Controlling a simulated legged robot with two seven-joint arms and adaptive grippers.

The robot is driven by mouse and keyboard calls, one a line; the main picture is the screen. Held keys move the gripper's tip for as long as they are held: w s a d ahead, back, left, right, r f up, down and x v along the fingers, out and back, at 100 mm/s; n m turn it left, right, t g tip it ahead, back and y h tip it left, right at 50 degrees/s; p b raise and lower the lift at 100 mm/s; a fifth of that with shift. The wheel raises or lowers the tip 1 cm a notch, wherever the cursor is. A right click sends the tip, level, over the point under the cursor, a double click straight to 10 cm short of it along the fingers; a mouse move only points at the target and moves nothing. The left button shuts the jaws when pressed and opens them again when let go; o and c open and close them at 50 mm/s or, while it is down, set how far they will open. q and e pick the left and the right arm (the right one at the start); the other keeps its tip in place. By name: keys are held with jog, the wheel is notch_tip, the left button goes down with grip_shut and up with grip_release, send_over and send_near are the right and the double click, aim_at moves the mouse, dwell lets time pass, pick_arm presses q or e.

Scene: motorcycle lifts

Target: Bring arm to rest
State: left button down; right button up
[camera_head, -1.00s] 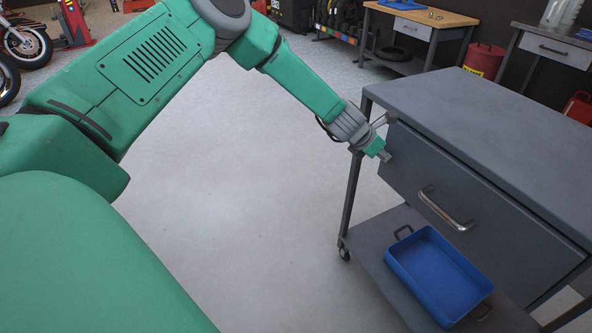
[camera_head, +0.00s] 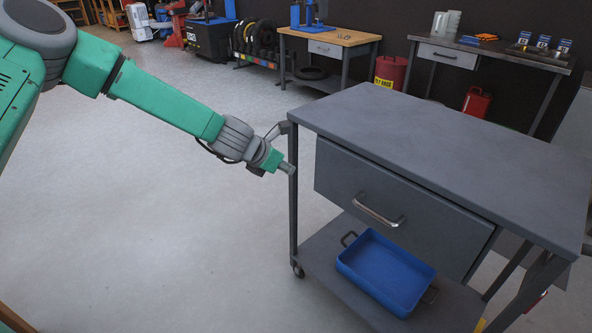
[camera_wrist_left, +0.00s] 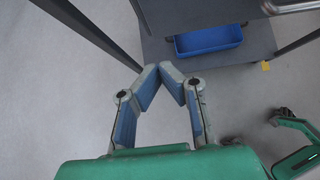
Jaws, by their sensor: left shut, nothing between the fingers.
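My left arm comes in from the left in the head view, green with grey joints. My left gripper (camera_head: 287,168) is at the near left corner of a grey cart (camera_head: 440,150), by its front left leg. In the left wrist view the left gripper (camera_wrist_left: 165,72) is shut and empty, its blue-padded fingertips meeting, with the cart's lower shelf (camera_wrist_left: 262,45) beyond them. From these views I cannot tell whether the gripper touches the cart.
The cart has a drawer with a metal handle (camera_head: 378,211). A blue tray (camera_head: 392,268) lies on its lower shelf. A wooden-topped workbench (camera_head: 328,38), a red drum (camera_head: 391,72) and a second bench (camera_head: 445,52) stand behind. The floor left of the cart is clear.

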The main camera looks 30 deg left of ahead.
pick_arm(q)
jog(key=s+d+f+m+g+y, duration=0.1)
jog(key=s+d+f+m+g, duration=0.15)
jog(key=s+f+m, duration=0.75)
jog(key=s+d+f+m+g+y, duration=0.15)
jog(key=s+d+f+m, duration=0.4)
jog(key=s, duration=0.75)
jog(key=s+a+f+m+g, duration=0.1)
jog(key=s+a+m+g, duration=0.1)
jog(key=s+m, duration=0.6)
jog(key=s+a+f+m+g, duration=0.1)
jog(key=s+a+f+m, duration=0.1)
jog(key=s+m, duration=0.7)
jog(key=shift+s+g+y, duration=0.35)
jog(key=shift+s+g, duration=0.05)
jog(key=shift+s, duration=0.55)
